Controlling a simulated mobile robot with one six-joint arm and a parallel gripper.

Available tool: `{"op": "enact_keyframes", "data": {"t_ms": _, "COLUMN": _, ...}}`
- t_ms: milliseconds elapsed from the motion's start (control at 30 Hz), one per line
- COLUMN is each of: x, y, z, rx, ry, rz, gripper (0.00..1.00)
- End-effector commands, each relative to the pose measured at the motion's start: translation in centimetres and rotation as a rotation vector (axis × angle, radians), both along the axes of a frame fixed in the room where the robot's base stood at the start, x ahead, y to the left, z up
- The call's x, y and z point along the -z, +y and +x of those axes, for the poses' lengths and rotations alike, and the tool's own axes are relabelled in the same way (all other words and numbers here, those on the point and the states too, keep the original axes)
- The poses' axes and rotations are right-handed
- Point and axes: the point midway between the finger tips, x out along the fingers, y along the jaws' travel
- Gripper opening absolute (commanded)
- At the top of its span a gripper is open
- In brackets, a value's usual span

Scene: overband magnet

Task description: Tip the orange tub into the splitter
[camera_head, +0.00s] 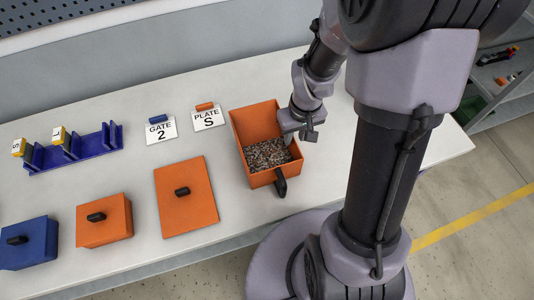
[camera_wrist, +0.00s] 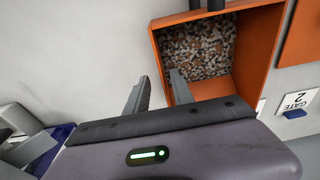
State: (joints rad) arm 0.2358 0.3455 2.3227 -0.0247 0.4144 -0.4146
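The orange tub (camera_head: 254,120) stands upright on the white table, open at the top, with a bed of mixed brown and grey bits in it. It has a black handle at its front. It also shows in the wrist view (camera_wrist: 255,50). My gripper (camera_head: 301,131) is at the tub's right wall in the head view. In the wrist view its fingers (camera_wrist: 159,76) are spread apart, one at the outer side of the wall and one over the inside. I cannot tell whether they touch it. I cannot identify the splitter for sure.
Left of the tub lie an orange plate (camera_head: 186,215), an orange box (camera_head: 115,225) and a blue box (camera_head: 40,250), each with a black handle. Behind are a blue rack (camera_head: 90,153), a GATE 2 card (camera_head: 161,131) and a PLATE S card (camera_head: 209,119).

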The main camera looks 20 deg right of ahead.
Motion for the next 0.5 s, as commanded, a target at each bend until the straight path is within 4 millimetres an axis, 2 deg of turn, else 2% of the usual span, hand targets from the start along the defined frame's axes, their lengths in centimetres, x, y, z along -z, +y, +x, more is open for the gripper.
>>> {"op": "enact_keyframes", "data": {"t_ms": 33, "x": 0.8, "y": 0.0, "z": 0.1, "rx": 0.0, "ry": 0.0, "rz": 0.0, "gripper": 0.29}}
{"op": "enact_keyframes", "data": {"t_ms": 167, "x": 1.8, "y": 0.1, "z": 0.3, "rx": 0.001, "ry": 0.0, "rz": 0.0, "gripper": 0.29}}
{"op": "enact_keyframes", "data": {"t_ms": 400, "x": 6.2, "y": 0.3, "z": 1.0, "rx": 0.0, "ry": 0.0, "rz": -0.001, "gripper": 0.29}}
{"op": "enact_keyframes", "data": {"t_ms": 500, "x": 6.1, "y": 0.3, "z": 1.1, "rx": 0.0, "ry": -0.001, "rz": -0.001, "gripper": 0.29}}
